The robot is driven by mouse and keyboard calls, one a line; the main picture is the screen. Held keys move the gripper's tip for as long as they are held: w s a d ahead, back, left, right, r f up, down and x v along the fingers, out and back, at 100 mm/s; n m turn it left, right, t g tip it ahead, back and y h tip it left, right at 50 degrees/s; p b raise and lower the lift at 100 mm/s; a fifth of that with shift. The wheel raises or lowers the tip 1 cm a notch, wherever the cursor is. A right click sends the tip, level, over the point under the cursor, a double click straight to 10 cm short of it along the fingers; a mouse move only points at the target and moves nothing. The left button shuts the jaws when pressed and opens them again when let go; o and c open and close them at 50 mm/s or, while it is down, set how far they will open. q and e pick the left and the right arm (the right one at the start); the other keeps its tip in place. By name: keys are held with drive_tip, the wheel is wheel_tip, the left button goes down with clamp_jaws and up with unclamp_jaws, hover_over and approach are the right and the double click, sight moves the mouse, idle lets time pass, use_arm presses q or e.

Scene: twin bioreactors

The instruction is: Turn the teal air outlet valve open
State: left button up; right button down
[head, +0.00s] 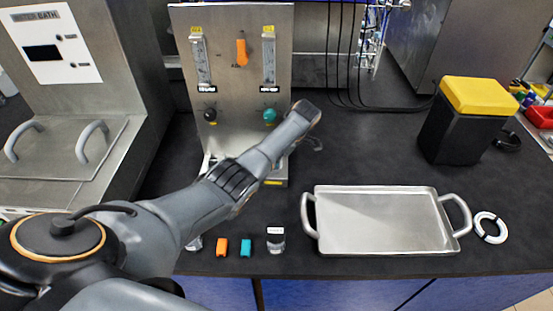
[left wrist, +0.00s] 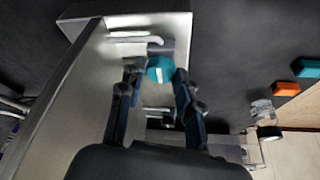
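The steel panel (head: 225,140) stands upright at the back of the bench. A teal knob (head: 270,115) is on its lower right, below the right flow meter, just left of my arm's far end. In the left wrist view, a round teal part (left wrist: 157,64) with a white stripe sits at the gap between the fingertips. I cannot tell whether it is that same knob, or whether the fingers touch it. My left gripper (left wrist: 158,78) is open, with one finger on each side; in the head view my own arm hides it. My right gripper is not in view.
An orange valve (head: 241,52) and a black knob (head: 210,114) are on the panel. A steel tray (head: 318,240) lies right of my arm. Orange (head: 221,247) and teal (head: 246,248) blocks lie near the front edge. A yellow-lidded bin (head: 465,135) stands right.

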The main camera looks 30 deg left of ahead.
use_arm(q)
drive_tip(key=shift+o, duration=0.8)
drive_tip(key=v, duration=1.2)
drive_tip(key=shift+a, duration=0.1)
